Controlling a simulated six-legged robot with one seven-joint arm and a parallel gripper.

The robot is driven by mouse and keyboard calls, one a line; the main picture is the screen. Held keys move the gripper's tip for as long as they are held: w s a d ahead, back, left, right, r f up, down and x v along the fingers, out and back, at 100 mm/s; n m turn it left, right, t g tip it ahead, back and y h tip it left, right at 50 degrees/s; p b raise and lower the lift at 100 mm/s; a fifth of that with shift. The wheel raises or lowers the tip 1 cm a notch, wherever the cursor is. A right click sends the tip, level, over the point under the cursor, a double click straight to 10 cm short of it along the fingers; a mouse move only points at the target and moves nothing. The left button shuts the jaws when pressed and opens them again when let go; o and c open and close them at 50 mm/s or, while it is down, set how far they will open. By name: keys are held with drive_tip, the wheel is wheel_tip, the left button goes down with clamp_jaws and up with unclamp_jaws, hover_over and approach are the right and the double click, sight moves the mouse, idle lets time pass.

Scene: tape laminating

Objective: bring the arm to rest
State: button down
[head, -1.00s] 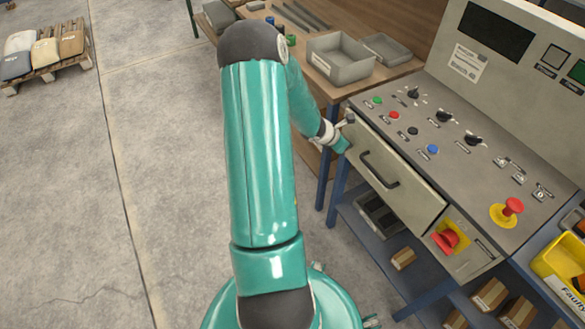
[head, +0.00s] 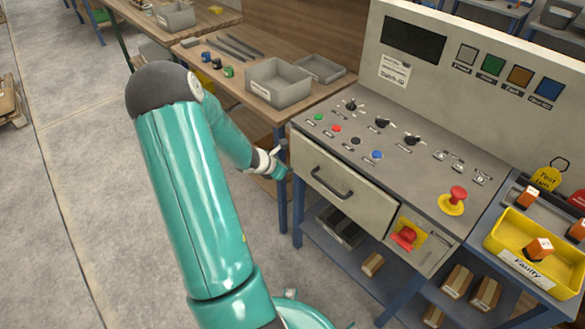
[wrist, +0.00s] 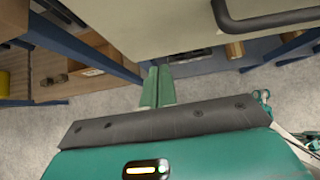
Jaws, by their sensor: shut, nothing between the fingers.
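My green arm reaches from the bottom of the head view up and over toward the control desk. My gripper (head: 283,172) is at the left front corner of the desk's drawer (head: 344,186), left of its dark handle (head: 331,184). In the wrist view my gripper's two green fingers (wrist: 157,88) lie side by side, shut and empty. The handle also shows in the wrist view (wrist: 265,18), to the right of the fingers and apart from them. The drawer front looks closed or nearly so.
The control desk (head: 395,140) carries knobs, buttons and a red emergency stop (head: 457,195). A yellow bin (head: 541,252) labelled Faulty stands to its right. A wooden bench (head: 222,58) with a grey tray (head: 279,82) is behind my arm. Open floor (head: 90,180) lies to the left.

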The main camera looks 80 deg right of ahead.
drive_tip(key=v, duration=0.8)
drive_tip(key=shift+w+r, duration=0.2)
drive_tip(key=shift+w, duration=0.1)
drive_tip(key=w+a+r+m+t, duration=0.3)
drive_tip(key=w+a+r, duration=0.4)
drive_tip(key=w+a, duration=0.3)
drive_tip(key=w+a+r+m+t, duration=0.3)
drive_tip(key=w+a+r, duration=0.55)
drive_tip(key=w, duration=0.25)
drive_tip(key=a+r+m+t+y, duration=0.1)
drive_tip(key=a+r+t+y, duration=0.1)
drive_tip(key=a, duration=0.9)
drive_tip(key=a+r+m+t+y, duration=0.1)
drive_tip(key=a+r, duration=0.3)
drive_tip(key=a, duration=0.7)
drive_tip(key=a+r+m+t+y, duration=0.1)
drive_tip(key=a+r+t+y, duration=0.1)
drive_tip(key=a, duration=0.9)
wheel_tip(320, 180, up, 2)
drive_tip(key=shift+s+a+r+m+t+y, duration=0.1)
drive_tip(key=shift+s+a+m+t+y, duration=0.25)
drive_tip(key=shift+y, duration=0.55)
drive_tip(key=shift+s, duration=0.1)
